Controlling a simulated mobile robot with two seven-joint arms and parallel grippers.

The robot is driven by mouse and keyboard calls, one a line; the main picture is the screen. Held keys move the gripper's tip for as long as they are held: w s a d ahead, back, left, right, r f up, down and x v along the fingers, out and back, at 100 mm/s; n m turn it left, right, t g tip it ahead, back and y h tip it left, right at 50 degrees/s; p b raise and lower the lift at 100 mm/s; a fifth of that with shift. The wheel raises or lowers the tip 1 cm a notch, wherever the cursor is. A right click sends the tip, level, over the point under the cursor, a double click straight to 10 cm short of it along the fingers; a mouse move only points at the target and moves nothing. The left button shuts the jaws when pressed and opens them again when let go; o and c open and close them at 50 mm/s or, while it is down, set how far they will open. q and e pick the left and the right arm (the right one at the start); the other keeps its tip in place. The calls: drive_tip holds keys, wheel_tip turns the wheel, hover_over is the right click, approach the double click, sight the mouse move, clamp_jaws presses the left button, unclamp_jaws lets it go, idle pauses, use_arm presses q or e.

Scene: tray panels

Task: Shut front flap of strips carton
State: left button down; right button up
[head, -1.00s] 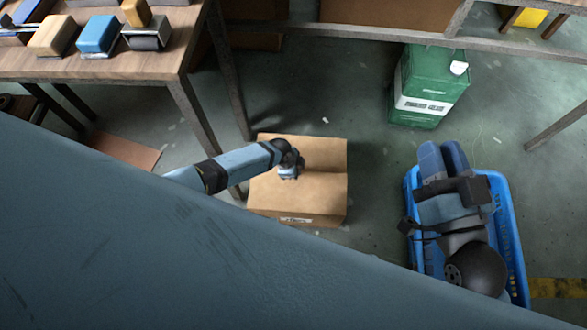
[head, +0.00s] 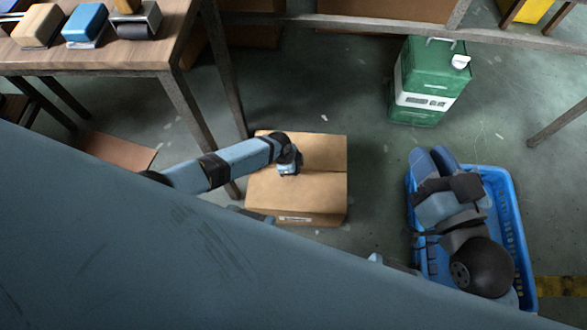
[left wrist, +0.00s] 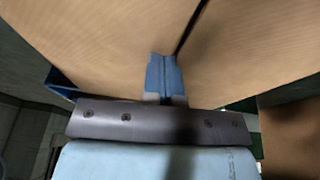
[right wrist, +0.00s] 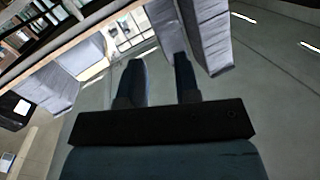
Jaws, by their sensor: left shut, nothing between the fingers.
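The brown carton (head: 322,187) stands on the floor in the middle of the head view, with a small label on its near side. Its top shows two panels meeting at a seam; the near panel, the front flap (head: 315,190), looks nearly flat. My left gripper (head: 289,170) is over the carton's top near the seam. In the left wrist view its fingers (left wrist: 165,62) are shut together and empty, at or just above the cardboard beside a narrow dark gap. Contact is hard to tell. My right gripper (head: 431,157) is open and empty above the blue crate; its fingers (right wrist: 158,70) are apart.
The blue crate (head: 520,250) stands on the floor to the right, under my right arm. A green canister (head: 425,75) stands behind it. A wooden table (head: 110,55) with small blocks is at the upper left, its leg close to the carton. Floor between carton and crate is clear.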

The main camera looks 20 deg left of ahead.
use_arm(q)
drive_tip(key=shift+r, duration=0.1)
use_arm(e)
drive_tip(key=shift+r, duration=0.15)
